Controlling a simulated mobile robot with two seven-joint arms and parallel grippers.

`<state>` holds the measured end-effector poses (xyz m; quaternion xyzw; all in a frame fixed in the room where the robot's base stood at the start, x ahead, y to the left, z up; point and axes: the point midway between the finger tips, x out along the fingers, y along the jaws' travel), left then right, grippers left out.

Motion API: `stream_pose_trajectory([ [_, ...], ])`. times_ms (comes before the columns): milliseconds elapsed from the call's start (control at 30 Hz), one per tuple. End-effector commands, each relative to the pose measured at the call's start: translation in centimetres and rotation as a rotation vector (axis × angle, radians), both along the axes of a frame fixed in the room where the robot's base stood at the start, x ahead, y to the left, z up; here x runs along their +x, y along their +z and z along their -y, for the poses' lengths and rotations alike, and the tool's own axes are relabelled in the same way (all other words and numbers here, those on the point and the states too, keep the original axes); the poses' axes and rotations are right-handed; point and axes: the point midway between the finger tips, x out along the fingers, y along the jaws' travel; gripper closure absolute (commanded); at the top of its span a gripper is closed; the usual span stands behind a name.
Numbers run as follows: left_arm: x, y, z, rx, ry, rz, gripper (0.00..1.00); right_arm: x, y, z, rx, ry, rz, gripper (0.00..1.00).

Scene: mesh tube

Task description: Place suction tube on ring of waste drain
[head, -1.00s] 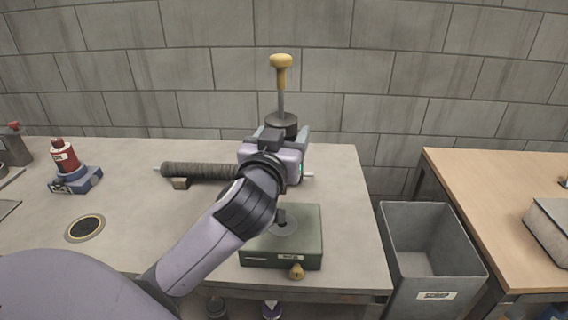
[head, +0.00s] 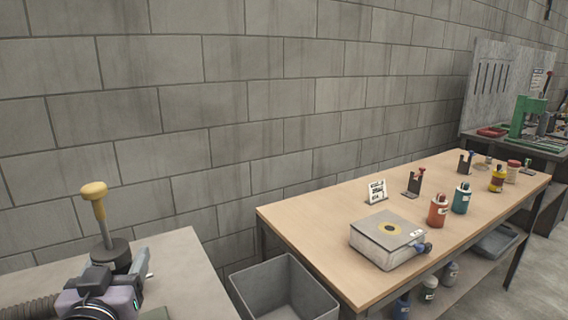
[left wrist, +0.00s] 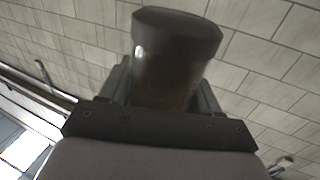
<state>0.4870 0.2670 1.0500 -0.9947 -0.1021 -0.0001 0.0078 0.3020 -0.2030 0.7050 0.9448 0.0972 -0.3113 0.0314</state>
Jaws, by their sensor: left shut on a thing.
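My left gripper (head: 116,268) is at the lower left in the head view, over the grey table. It is shut on an upright tool with a yellow knob, thin grey rod and dark round base, which I take for the suction tube (head: 103,220). In the left wrist view, the dark cylinder of the suction tube (left wrist: 175,60) stands between the fingers. A pale box with a yellow ring around a dark centre, apparently the waste drain (head: 388,243), sits on the wooden table, far right of the gripper. My right gripper is not in view.
A grey bin (head: 284,292) stands between the grey table (head: 180,258) and the wooden table (head: 335,220). A sign (head: 376,192), a red bottle (head: 438,211) and a teal bottle (head: 461,198) stand near the box. The wooden table's left front is clear.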

Motion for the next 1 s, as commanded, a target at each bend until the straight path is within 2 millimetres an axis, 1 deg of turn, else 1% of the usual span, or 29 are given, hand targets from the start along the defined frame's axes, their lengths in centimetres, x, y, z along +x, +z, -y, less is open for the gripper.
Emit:
stream_pose_trajectory([
  [33, -0.4, -1.5, 0.6, -0.003, -0.022, -0.009, 0.79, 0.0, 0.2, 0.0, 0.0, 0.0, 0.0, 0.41],
  [200, -2.2, -5.4, 2.4, -0.006, -0.094, -0.01, 0.79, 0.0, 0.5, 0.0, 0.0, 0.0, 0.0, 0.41],
  [400, -4.6, -8.9, 4.2, -0.011, -0.162, -0.007, 0.79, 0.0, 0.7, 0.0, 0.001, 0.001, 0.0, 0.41],
  [533, -5.7, -10.0, 5.0, -0.015, -0.19, -0.003, 0.79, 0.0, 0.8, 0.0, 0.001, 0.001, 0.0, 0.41],
  [667, -6.3, -10.6, 5.3, -0.016, -0.202, 0.0, 0.79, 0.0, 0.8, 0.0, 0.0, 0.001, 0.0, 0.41],
  [867, -6.3, -10.6, 5.3, -0.015, -0.205, 0.003, 0.79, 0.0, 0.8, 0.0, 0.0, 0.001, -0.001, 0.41],
  [1000, -5.6, -9.8, 5.0, -0.011, -0.192, 0.007, 0.79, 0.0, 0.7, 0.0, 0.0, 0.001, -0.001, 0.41],
])
